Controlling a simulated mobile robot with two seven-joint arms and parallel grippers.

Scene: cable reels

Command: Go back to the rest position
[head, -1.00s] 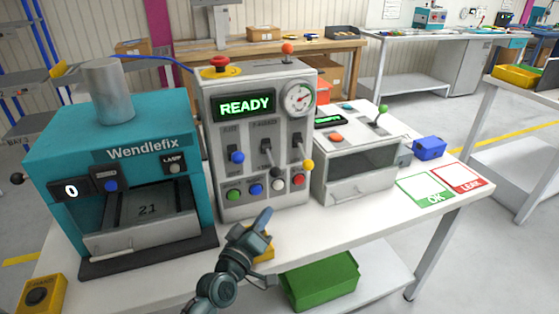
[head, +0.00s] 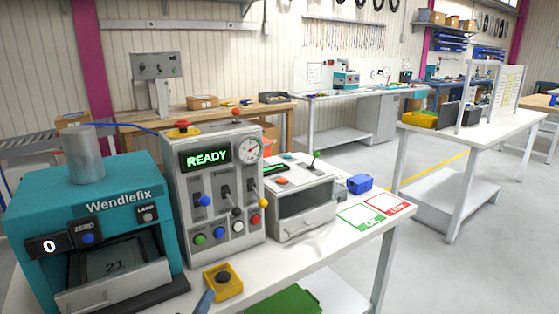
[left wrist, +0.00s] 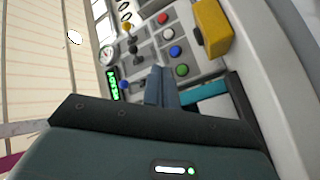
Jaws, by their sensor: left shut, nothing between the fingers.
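My left gripper shows only as a blue-grey fingertip (head: 204,303) at the bottom edge of the head view, just left of a yellow button box (head: 223,281). In the left wrist view its fingers (left wrist: 161,88) are together and empty, in front of the grey control box's coloured buttons. The control box (head: 208,190) stands on the white bench with its display reading READY. The teal Wendlefix press (head: 120,215) stands left of it and shows 0. My right gripper is in neither view.
A white drawer unit (head: 305,205), a blue bin (head: 360,183) and the green OK and red LEAK cards (head: 365,215) are on the bench's right side. A green bin (head: 285,303) is low in front. Another white table (head: 480,135) stands at right, with open floor between.

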